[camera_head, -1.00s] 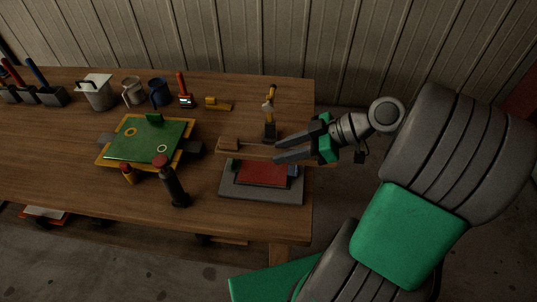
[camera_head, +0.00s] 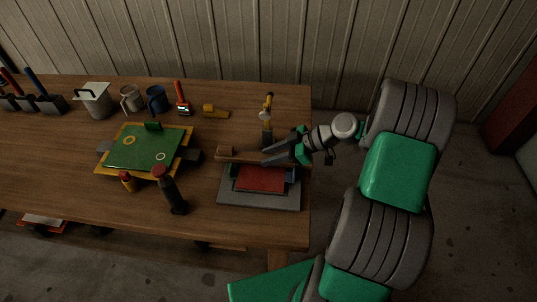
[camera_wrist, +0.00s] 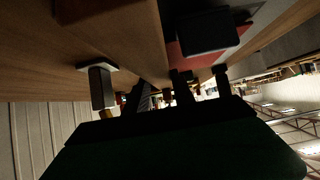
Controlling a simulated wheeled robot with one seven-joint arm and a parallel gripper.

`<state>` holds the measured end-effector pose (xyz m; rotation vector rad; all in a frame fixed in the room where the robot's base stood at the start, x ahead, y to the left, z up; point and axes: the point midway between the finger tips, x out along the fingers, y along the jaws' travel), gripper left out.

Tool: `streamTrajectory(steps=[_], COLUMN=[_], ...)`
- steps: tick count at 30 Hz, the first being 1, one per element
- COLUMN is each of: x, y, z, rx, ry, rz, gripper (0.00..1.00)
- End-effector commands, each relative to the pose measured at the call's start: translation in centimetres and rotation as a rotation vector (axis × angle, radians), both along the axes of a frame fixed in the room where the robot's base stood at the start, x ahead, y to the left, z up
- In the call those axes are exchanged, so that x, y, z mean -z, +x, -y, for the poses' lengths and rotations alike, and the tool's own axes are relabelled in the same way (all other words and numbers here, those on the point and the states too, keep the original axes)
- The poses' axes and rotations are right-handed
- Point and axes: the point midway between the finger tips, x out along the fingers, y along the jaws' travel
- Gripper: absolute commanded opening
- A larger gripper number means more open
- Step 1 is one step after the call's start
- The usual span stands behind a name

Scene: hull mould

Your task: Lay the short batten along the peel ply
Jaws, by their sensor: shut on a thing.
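The short batten (camera_head: 243,156) is a thin brown wooden strip with a small block at its left end. It lies crosswise just behind the red peel ply (camera_head: 262,179), at the back of the grey mould (camera_head: 258,201). My gripper (camera_head: 266,157) comes in from the right and is shut on the batten. Its fingers hide part of the strip, and I cannot tell whether the batten rests on something or is lifted. In the wrist view the batten (camera_wrist: 118,32) shows large and close between the fingers, with a red patch of peel ply (camera_wrist: 176,52) beside it.
Mugs and a pot (camera_head: 96,103) stand at the back. The table's right edge is near.

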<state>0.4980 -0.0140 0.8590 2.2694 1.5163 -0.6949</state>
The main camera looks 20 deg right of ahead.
Motion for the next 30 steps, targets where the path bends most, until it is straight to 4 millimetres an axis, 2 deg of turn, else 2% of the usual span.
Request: streamTrajectory(steps=[7,8,15,22,25,30], x=[0.4,0.3,0.2,0.2,-0.5,-1.8], y=[0.0,0.0,0.0,0.0,0.0,-0.9], z=[0.0,0.0,0.0,0.0,0.0,2.7], rx=[-0.001,-0.001,-0.001,0.0,0.0,0.006], ry=[0.0,0.0,0.0,-0.001,-0.001,-0.003], rz=[0.001,0.001,0.001,0.001,0.001,0.005], gripper=[0.0,0.31,0.51,0.52,0.52,0.52])
